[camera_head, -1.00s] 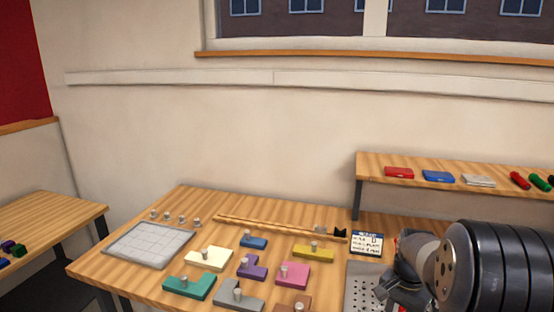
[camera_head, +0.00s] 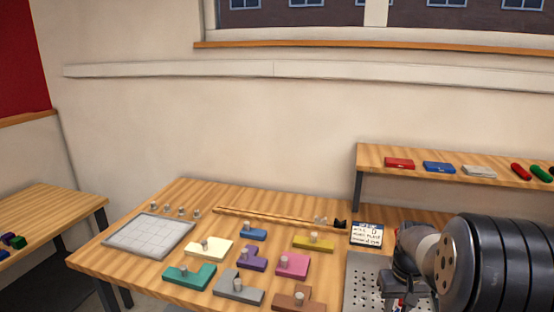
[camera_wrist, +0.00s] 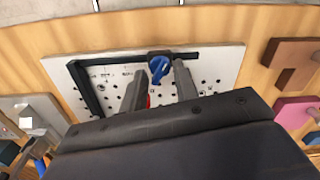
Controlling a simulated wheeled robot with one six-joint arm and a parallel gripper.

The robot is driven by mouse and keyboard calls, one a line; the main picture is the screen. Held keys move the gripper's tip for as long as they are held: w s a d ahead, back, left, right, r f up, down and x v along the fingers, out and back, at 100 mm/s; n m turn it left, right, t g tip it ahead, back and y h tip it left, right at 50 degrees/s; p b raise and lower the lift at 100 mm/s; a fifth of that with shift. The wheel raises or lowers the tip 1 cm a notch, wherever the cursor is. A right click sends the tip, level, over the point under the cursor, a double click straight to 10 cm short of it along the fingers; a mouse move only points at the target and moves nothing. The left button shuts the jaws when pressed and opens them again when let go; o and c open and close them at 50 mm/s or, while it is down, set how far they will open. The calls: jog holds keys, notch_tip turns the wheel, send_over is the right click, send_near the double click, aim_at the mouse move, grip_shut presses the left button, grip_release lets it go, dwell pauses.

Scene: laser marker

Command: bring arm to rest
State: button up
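My arm (camera_head: 480,262) reaches in from the right edge in the head view. My gripper (camera_head: 402,303) points down over the right part of the table, and its tips are partly cut off by the lower edge. In the wrist view my gripper (camera_wrist: 159,88) has its two fingers apart, above a perforated metal plate (camera_wrist: 215,65). A blue knob-like part (camera_wrist: 160,70) on the plate shows between the fingertips. I see nothing clearly held. A bit of red shows beside the left finger.
The plate (camera_head: 362,290) lies beside several coloured blocks with pegs, such as a pink one (camera_head: 292,264) and a brown one (camera_head: 300,298). A printed card (camera_head: 367,234) stands behind the plate. A raised shelf (camera_head: 460,155) is behind my arm. A grid board (camera_head: 150,238) lies left.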

jog(key=n+b, duration=0.1)
jog(key=n, duration=0.3)
jog(key=n+b, duration=0.1)
jog(key=n, duration=0.2)
jog(key=shift+f+n, duration=0.1)
jog(key=shift+n, duration=0.3)
jog(key=n+b, duration=0.2)
jog(key=n, duration=0.3)
jog(key=shift+n+b, duration=0.35)
jog(key=shift+n, duration=0.45)
jog(key=shift+r, duration=0.2)
